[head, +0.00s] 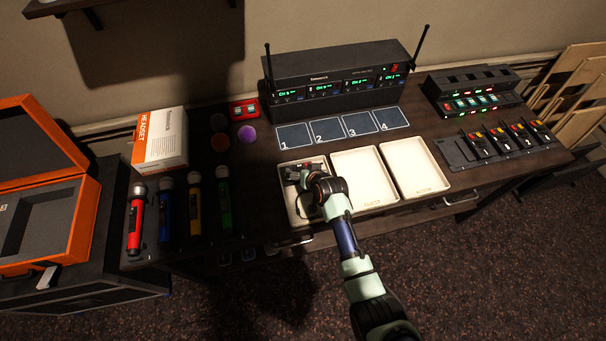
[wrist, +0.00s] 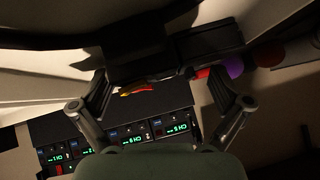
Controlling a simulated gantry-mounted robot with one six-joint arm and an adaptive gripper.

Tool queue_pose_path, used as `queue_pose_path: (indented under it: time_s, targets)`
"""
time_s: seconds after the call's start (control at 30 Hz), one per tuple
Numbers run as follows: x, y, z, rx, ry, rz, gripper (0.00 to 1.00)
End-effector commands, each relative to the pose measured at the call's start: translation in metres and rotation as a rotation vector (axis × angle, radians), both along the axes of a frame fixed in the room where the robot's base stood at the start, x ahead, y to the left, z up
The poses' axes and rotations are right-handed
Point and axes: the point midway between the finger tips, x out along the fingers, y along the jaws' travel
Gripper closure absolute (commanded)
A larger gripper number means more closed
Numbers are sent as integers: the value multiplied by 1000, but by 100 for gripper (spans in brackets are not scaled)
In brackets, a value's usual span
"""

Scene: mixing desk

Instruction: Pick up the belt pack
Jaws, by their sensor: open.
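My gripper (head: 308,181) is low over the left white tray (head: 293,214), near its back half. In the wrist view my gripper (wrist: 156,84) is open, with one finger on each side of a dark block with a small red and yellow mark, which looks like a belt pack (wrist: 140,58). The block's outline is dim, and I cannot tell whether a finger touches it. In the head view the gripper and wrist hide most of what lies there. Several similar belt packs (head: 503,138) with red and yellow tops sit in a dark rack at the right.
Two more white trays (head: 363,179) (head: 415,171) stand to the right and look empty. Behind are numbered pads (head: 327,131) and a receiver rack (head: 338,84) with upright antennas. Several microphones (head: 180,210), a headset box (head: 160,140) and an orange case (head: 60,210) are left.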

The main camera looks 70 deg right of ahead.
Motion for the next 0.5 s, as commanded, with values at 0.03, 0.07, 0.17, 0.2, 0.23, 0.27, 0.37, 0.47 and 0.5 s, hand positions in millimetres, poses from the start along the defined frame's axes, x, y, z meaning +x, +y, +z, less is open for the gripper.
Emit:
queue_pose_path:
  time_s: [0.03, 0.07, 0.17, 0.2, 0.23, 0.27, 0.37, 0.47, 0.5]
  targets:
    - [0, 0, 0, 0, 0, 0, 0]
    - [0, 0, 0, 0, 0, 0, 0]
    - [0, 0, 0, 0, 0, 0, 0]
    - [0, 0, 0, 0, 0, 0, 5]
    - [0, 0, 1, 0, 0, 0, 10]
    - [0, 0, 1, 0, 0, 0, 15]
    - [0, 0, 0, 0, 0, 0, 32]
    - [0, 0, 0, 0, 1, 1, 48]
    - [0, 0, 0, 1, 2, 1, 55]
